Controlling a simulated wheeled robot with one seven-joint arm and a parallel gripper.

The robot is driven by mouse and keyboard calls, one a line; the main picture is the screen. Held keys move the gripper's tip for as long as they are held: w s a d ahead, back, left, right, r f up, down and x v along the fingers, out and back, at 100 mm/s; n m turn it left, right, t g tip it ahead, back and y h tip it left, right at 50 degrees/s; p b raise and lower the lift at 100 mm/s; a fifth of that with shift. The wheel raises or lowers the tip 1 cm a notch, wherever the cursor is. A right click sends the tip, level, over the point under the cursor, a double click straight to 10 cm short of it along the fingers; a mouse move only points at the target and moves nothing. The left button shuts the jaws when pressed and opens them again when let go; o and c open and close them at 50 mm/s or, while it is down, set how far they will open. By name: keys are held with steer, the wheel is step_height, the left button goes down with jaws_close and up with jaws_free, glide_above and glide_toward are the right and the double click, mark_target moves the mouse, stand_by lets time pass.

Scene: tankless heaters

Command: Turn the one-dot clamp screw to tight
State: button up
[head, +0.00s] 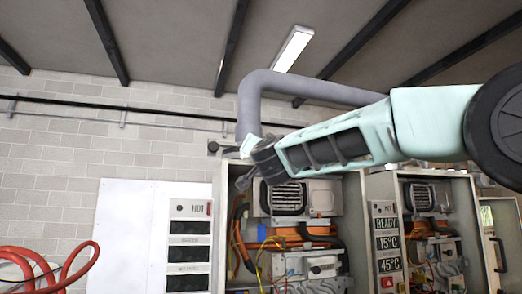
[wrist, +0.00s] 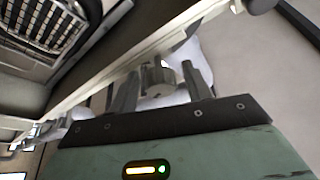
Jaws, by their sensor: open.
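In the wrist view a short grey ribbed screw head (wrist: 158,79) stands between the two fingers of my gripper (wrist: 160,73). The fingers are apart, one on each side of it, and I cannot tell whether either touches it. No dot mark is readable on it, so I cannot tell if it is the one-dot clamp screw. In the head view my gripper (head: 256,160) is at the top left of the left open heater cabinet (head: 218,225), by the foot of the grey duct (head: 248,110). A small grey knob (head: 242,184) shows just below the gripper there.
Another rounded grey part (wrist: 258,5) is at the wrist view's upper right. A second open cabinet (head: 378,187) stands at right, its panel reading READY. The left cabinet's panel (head: 189,208) reads "NO1". Red hose (head: 35,280) is at lower left.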

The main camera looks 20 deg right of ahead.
steer(key=shift+s+a+f+b, duration=0.1)
steer(key=shift+s+f+b, duration=0.2)
steer(key=shift+s+b, duration=0.1)
steer(key=b+v, duration=0.7)
steer(key=v, duration=0.9)
steer(key=shift+s, duration=0.3)
steer(key=shift+r, duration=0.1)
